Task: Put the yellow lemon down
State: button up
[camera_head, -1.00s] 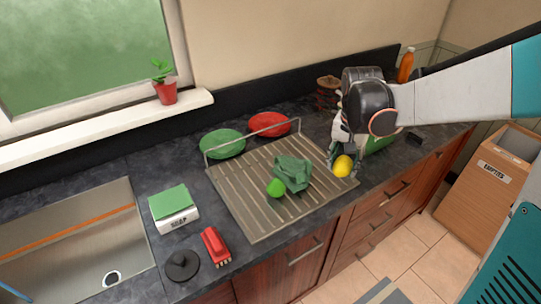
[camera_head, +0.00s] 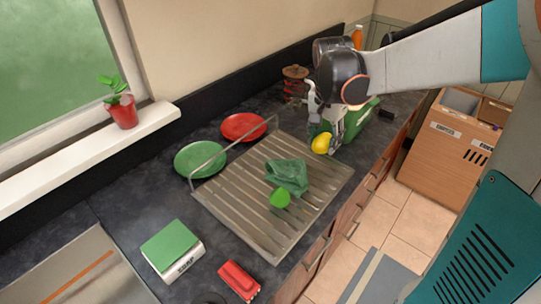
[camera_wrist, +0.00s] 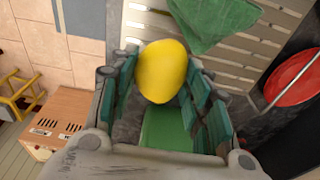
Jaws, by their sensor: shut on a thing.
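In the wrist view the lemon (camera_wrist: 162,71) sits between the two green-padded fingers of my gripper (camera_wrist: 165,95). My gripper is shut on it. I cannot tell from these views whether the lemon touches the rack or the counter.
A green cloth (camera_head: 287,176) and a green round fruit (camera_head: 280,198) lie on the rack. Green (camera_head: 200,159) and red (camera_head: 243,127) plates stand behind it. A green box (camera_head: 360,117) is behind my gripper. Soap (camera_head: 172,250) and a red brush (camera_head: 239,280) are at the front left.

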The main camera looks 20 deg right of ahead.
notch_tip(320, 180, down, 13)
jog(key=b, duration=0.3)
jog(key=shift+r, duration=0.3)
jog(key=o, duration=0.8)
jog(key=shift+f+b, duration=0.2)
jog(key=shift+b, duration=0.1)
jog(key=shift+c, duration=0.2)
jog(key=o, duration=0.4)
jog(key=shift+o, duration=0.2)
jog(key=shift+r, duration=0.1)
